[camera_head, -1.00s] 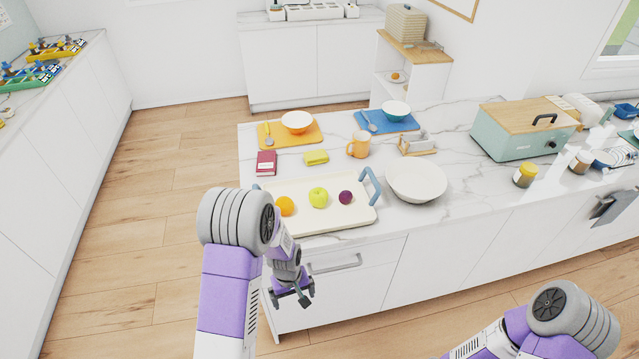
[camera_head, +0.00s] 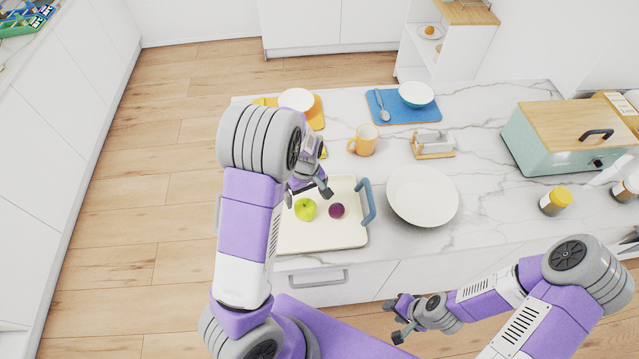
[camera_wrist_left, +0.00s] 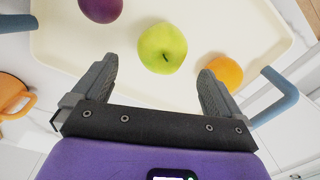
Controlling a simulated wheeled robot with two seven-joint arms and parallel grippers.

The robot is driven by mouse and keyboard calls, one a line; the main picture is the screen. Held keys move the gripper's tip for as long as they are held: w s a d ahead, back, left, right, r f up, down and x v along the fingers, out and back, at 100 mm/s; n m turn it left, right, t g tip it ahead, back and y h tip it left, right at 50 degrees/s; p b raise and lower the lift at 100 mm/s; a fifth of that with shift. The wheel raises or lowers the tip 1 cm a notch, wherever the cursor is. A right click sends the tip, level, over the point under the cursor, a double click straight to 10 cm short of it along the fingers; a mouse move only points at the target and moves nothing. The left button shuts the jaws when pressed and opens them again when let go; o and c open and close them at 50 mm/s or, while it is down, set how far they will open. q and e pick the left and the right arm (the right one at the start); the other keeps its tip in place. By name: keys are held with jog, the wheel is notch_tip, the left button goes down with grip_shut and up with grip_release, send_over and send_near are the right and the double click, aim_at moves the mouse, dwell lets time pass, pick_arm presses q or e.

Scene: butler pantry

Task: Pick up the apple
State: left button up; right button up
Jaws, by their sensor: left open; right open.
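The green apple (camera_head: 305,209) sits on a cream tray (camera_head: 345,237) with blue handles, on the marble counter. It also shows in the left wrist view (camera_wrist_left: 162,48), ahead of and between the fingers. My left gripper (camera_head: 308,192) is open and empty above the tray, close to the apple; the wrist view shows its two fingers (camera_wrist_left: 158,88) apart with nothing between them. A purple plum (camera_head: 337,211) lies right of the apple. An orange (camera_wrist_left: 225,72) shows in the wrist view, but my left arm hides it in the head view. My right gripper (camera_head: 400,318) is open and empty, low in front of the counter.
A white bowl (camera_head: 422,197) stands right of the tray. A teal cooker (camera_head: 560,140) and a yellow-lidded jar (camera_head: 555,201) are at right.

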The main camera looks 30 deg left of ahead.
aim_at(306, 205)
pick_arm(q)
jog(key=shift+w+f, duration=0.15)
jog(key=shift+f, duration=0.05)
jog(key=shift+s+f, duration=0.9)
jog(key=shift+f, duration=0.25)
jog(key=f, duration=0.3)
jog(key=shift+w+d+f, duration=0.15)
jog(key=shift+w+f, duration=0.15)
jog(key=shift+f, duration=0.1)
jog(key=shift+s+f, duration=0.1)
jog(key=shift+f, duration=0.15)
pick_arm(e)
jog(key=shift+s+r, duration=0.15)
jog(key=shift+s, duration=0.3)
pick_arm(q)
jog(key=shift+c, duration=0.2)
